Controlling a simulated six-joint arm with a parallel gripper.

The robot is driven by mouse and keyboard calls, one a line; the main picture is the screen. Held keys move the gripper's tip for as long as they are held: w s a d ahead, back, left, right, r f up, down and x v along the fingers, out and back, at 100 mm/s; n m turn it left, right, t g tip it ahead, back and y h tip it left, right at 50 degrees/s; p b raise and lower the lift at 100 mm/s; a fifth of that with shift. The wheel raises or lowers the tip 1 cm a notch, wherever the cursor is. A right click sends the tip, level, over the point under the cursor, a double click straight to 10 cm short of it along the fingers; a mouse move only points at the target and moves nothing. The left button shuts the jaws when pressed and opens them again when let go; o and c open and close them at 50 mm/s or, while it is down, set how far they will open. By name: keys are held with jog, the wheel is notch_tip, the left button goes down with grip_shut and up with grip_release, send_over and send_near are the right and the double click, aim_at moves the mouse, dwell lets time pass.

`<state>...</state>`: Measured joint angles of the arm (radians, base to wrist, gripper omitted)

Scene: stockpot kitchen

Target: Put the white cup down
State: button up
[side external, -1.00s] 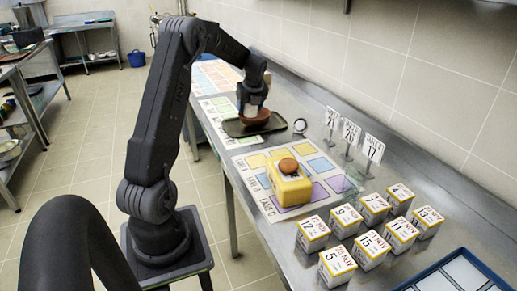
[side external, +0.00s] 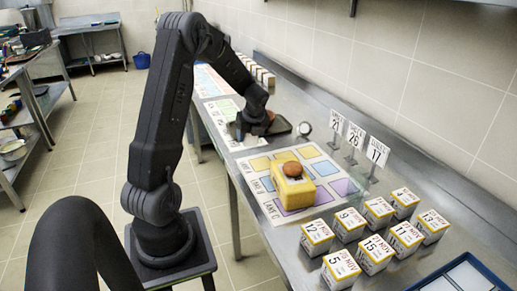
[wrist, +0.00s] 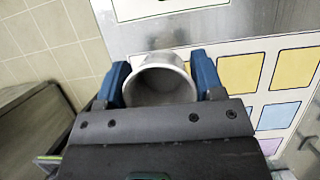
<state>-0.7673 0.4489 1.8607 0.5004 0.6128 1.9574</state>
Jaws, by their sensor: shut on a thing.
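The white cup (wrist: 160,82) sits between the two blue fingers of my gripper (wrist: 162,84) in the wrist view, with its open mouth facing the camera. My gripper is shut on it.
A yellow block (side external: 293,191) with a brown round piece (side external: 293,169) stands on the mat (side external: 265,202). Sign cards (side external: 356,136) and several date boxes (side external: 374,253) stand farther right.

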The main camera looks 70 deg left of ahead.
aim_at(257, 154)
jog(key=w+f, duration=0.1)
jog(key=w+d, duration=0.1)
jog(key=shift+w+f, duration=0.35)
jog(key=shift+w, duration=0.05)
jog(key=shift+f, duration=2)
jog(key=o, duration=1.1)
jog(key=shift+f, duration=0.15)
jog(key=shift+c, duration=0.2)
